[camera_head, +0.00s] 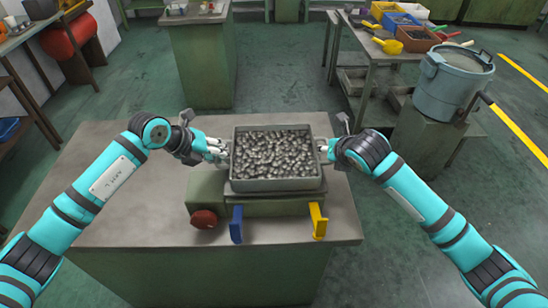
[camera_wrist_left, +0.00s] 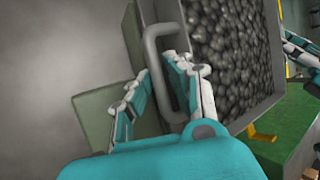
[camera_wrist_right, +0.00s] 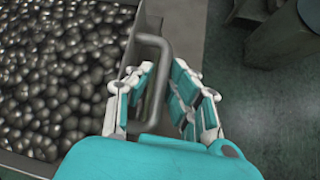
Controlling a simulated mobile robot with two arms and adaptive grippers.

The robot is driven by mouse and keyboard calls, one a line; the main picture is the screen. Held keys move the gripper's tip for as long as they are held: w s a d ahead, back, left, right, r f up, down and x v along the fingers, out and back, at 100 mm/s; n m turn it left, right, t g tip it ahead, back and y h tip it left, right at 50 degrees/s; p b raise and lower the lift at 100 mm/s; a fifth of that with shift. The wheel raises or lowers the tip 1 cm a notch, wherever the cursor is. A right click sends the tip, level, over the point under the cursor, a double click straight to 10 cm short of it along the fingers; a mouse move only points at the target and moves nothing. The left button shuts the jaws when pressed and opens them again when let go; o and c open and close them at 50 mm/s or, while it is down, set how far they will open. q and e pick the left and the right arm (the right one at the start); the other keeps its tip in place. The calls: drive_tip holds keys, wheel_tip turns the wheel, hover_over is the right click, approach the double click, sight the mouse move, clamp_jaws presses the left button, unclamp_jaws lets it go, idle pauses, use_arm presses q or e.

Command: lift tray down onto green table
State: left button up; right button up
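A grey metal tray (camera_head: 238,160) full of dark, shiny metal pieces sits on top of a green machine (camera_head: 206,188) that stands on a table (camera_head: 120,210) with a grey top and green sides. My left gripper (camera_head: 222,152) is at the tray's left handle; in the left wrist view its open fingers (camera_wrist_left: 158,92) lie on either side of the handle (camera_wrist_left: 153,62). My right gripper (camera_head: 325,150) is at the right handle; in the right wrist view its open fingers (camera_wrist_right: 158,95) straddle the handle (camera_wrist_right: 163,62), with gaps visible.
The machine has a red knob (camera_head: 203,219), a blue bracket (camera_head: 236,225) and a yellow bracket (camera_head: 318,221) in front. The tabletop left of it is clear. A green cabinet (camera_head: 204,65) stands behind. A blue-grey bucket (camera_head: 452,85) stands at right, near a side table with bins (camera_head: 418,40).

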use_arm(q)
clamp_jaws()
use_arm(e)
clamp_jaws()
